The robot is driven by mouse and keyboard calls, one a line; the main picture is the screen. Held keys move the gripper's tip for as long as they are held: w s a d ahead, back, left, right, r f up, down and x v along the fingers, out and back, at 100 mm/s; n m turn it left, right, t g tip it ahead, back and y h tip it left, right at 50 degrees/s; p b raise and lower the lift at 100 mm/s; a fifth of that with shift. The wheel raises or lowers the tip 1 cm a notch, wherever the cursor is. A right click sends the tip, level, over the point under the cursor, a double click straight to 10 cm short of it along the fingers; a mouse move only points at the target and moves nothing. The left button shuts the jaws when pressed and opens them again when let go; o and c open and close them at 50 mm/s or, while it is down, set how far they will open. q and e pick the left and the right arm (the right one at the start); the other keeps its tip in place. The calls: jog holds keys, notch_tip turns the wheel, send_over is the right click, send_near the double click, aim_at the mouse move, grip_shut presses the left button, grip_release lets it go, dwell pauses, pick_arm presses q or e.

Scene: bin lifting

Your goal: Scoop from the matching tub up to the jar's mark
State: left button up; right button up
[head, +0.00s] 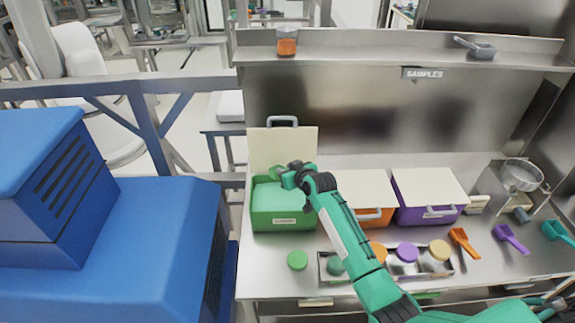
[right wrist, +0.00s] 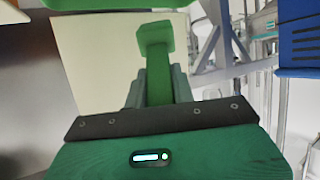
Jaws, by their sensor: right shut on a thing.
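The green tub (head: 283,222) stands open at the left of the bench, its pale lid (head: 270,150) raised behind it. Green contents show inside. My right gripper (head: 285,177) is over the tub's back right part, shut on a green scoop (head: 276,171). The scoop's green handle (right wrist: 157,70) stands between the fingers in the right wrist view. A metal tray (head: 452,270) at the front holds jars, with orange, purple (head: 407,252) and tan tops. A greenish jar (head: 335,266) at its left end is partly behind my arm; its mark cannot be made out. My left gripper is not in view.
An orange tub (head: 373,217) and a purple tub (head: 425,215) stand closed to the right. A green round lid (head: 297,260) lies left of the tray. Orange (head: 463,242), purple (head: 510,238) and teal (head: 557,232) scoops lie at right. A shelf (head: 380,45) runs above.

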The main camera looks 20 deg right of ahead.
notch_tip(320, 180, down, 12)
jog(key=b, duration=0.9)
jog(key=shift+r+b, duration=0.25)
jog(key=shift+b, duration=0.05)
dwell(0.9)
